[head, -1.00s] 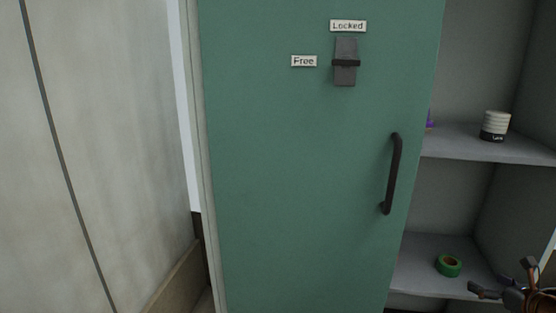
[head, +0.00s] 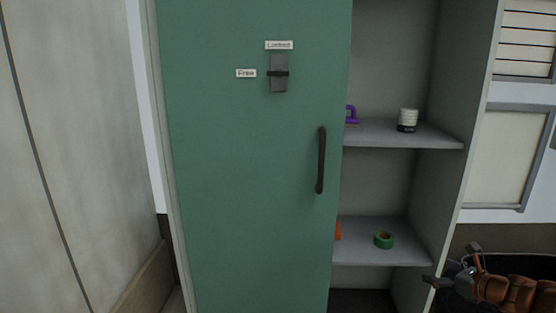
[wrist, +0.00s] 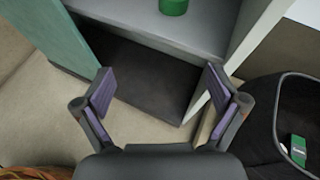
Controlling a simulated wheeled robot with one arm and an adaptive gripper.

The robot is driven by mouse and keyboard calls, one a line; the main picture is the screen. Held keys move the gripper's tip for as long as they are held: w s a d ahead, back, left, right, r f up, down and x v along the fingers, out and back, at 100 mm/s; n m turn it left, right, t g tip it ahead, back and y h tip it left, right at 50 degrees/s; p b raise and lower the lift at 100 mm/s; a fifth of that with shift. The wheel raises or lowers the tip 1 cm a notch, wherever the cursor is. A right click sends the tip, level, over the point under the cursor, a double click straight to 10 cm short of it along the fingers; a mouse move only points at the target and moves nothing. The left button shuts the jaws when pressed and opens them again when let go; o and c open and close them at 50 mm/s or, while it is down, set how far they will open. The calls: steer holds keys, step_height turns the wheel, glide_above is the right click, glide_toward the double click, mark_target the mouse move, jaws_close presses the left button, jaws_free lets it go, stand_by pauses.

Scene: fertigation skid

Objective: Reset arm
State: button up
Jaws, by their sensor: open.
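My gripper (wrist: 160,90) is open, with its two purple-padded fingers spread and nothing between them. In the wrist view it points at the bottom of the open cabinet bay. In the head view my gripper (head: 453,275) is at the lower right, beside the cabinet and clear of the shelves. My brown arm trails off the right edge.
A green cabinet door (head: 240,180) carries a dark handle (head: 321,160) and a latch (head: 279,73) near "Locked" and "Free" labels. Shelves hold a green tape roll (head: 384,240), a striped container (head: 407,120) and a purple object (head: 351,116). A dark bin (wrist: 288,125) stands right.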

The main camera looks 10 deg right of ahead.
steer(key=w+a+r+n+g+y+p, duration=0.25)
steer(key=a+r+n+p, duration=0.55)
steer(key=a, duration=0.6)
steer(key=w+a+r+n+g+y+p, duration=0.1)
steer(key=a+r+n+g+y+p, duration=0.3)
steer(key=a+r, duration=0.8)
steer(key=s+a+r+n+g+p, duration=0.25)
steer(key=s+a+n+p, duration=0.2)
steer(key=a, duration=0.35)
steer(key=s+a+r+n+g+p, duration=0.1)
steer(key=s+a+r+n+p, duration=0.3)
steer(key=a, duration=0.4)
steer(key=s+r+n+g+h+p, duration=0.1)
steer(key=s+r+n+h+p, duration=0.1)
steer(key=s+r+n+p, duration=0.2)
steer(key=s+r+n+g+h+p, duration=0.2)
steer(key=s+r+n+p, duration=0.3)
steer(key=s, duration=0.6)
steer(key=s+r+n+g+h+p, duration=0.2)
steer(key=s+r+n+h+p, duration=0.2)
steer(key=s, duration=0.4)
steer(key=shift+r+n+p, duration=0.35)
steer(key=shift+p, duration=0.5)
steer(key=shift+c, duration=0.4)
